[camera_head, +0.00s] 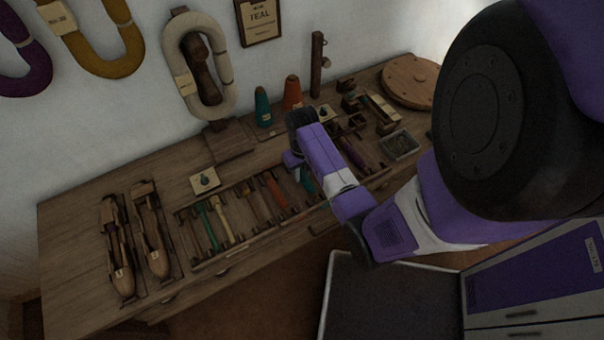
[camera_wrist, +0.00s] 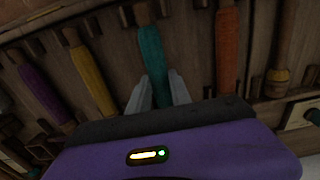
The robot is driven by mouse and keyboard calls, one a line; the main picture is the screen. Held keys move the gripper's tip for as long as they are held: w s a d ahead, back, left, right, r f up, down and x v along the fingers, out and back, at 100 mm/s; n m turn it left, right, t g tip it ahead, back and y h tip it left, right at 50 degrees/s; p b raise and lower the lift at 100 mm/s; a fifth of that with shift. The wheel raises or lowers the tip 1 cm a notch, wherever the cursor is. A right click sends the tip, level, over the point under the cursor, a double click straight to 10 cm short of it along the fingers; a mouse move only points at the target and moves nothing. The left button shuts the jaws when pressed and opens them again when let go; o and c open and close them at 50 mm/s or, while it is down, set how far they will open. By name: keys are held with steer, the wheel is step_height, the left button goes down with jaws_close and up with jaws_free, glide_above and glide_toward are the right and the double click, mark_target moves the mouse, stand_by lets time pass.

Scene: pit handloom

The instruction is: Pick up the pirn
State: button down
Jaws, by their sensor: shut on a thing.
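A teal pirn (camera_wrist: 152,55) lies between the two pale fingers of my gripper (camera_wrist: 158,88) in the wrist view. The fingers are shut on it. Its far end is near a wooden holder of the rack, and I cannot tell whether it is lifted clear. In the head view a bit of teal (camera_head: 307,181) shows just below my gripper, whose fingertips are hidden behind its own body.
An orange pirn (camera_wrist: 228,50) lies right of the teal one; yellow (camera_wrist: 92,80) and purple (camera_wrist: 41,88) pirns lie left. The rack (camera_head: 186,226) runs along the bench front. Shuttles (camera_head: 117,250), upright thread cones (camera_head: 263,107) and a round wooden disc (camera_head: 410,80) stand around.

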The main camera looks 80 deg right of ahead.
mark_target(302, 174)
step_height(302, 174, up, 20)
steer(key=p, duration=0.4)
steer(key=shift+f+p, duration=0.2)
steer(key=shift+p, duration=0.2)
steer(key=shift+d, duration=0.1)
steer(key=shift+w+r, duration=0.15)
steer(key=shift+w, duration=0.1)
steer(key=shift+w+a, duration=0.2)
